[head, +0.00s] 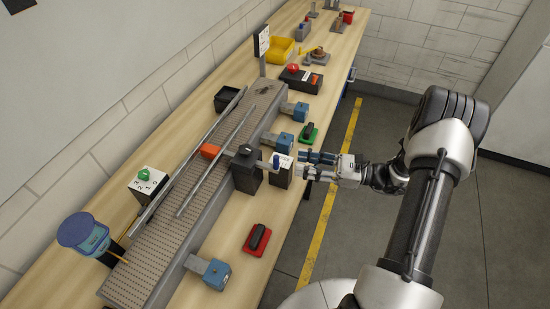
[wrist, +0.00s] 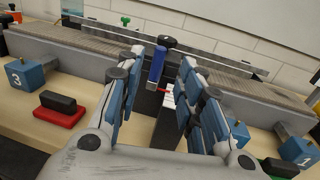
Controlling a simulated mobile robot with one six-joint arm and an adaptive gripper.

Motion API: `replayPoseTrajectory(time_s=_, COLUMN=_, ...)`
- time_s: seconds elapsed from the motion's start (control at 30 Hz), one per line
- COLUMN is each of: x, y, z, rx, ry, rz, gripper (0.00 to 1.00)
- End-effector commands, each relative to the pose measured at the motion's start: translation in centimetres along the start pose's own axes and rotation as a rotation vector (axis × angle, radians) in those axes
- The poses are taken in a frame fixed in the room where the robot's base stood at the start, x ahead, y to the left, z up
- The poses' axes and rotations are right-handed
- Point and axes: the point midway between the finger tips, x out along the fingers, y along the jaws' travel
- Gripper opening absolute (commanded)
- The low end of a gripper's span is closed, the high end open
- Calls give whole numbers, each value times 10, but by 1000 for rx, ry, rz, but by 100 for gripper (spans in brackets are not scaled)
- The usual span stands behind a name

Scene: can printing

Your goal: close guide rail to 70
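Two grey metal guide rails run above the conveyor (head: 165,230); the near rail (head: 195,193) has an orange block (head: 210,151) beside it. A black adjuster block (head: 246,172) stands at the conveyor's near side, with a blue handle (head: 276,160) and a white card (head: 283,166) next to it. The card's marks are too small to read. My gripper (head: 308,162) is level with the handle, just right of it. In the wrist view my gripper (wrist: 170,62) is open, and the blue handle (wrist: 156,66) shows between its blue-padded fingers, nearer the left one. I see no clear contact.
Blue numbered blocks (head: 214,274) line the conveyor's near side. A red-based black block (head: 257,239) and a green-based one (head: 308,134) lie on the table. A blue-lidded container (head: 82,232) stands front left. The floor at right is clear.

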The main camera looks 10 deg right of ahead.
Motion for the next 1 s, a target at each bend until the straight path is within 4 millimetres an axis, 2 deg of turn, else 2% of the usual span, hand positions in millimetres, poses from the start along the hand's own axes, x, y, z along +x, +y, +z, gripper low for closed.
replayPoseTrajectory(time_s=0.03, x=13, y=1, z=0, rx=0, ry=1, rz=5, gripper=34)
replayPoseTrajectory(time_s=0.2, x=48, y=1, z=0, rx=0, ry=0, rz=4, gripper=34)
replayPoseTrajectory(time_s=0.4, x=76, y=0, z=0, rx=0, ry=1, rz=2, gripper=34)
replayPoseTrajectory(time_s=0.6, x=87, y=0, z=0, rx=0, ry=0, rz=0, gripper=34)
replayPoseTrajectory(time_s=0.83, x=88, y=0, z=0, rx=0, ry=0, rz=-1, gripper=34)
replayPoseTrajectory(time_s=1.0, x=88, y=0, z=0, rx=0, ry=0, rz=-1, gripper=24)
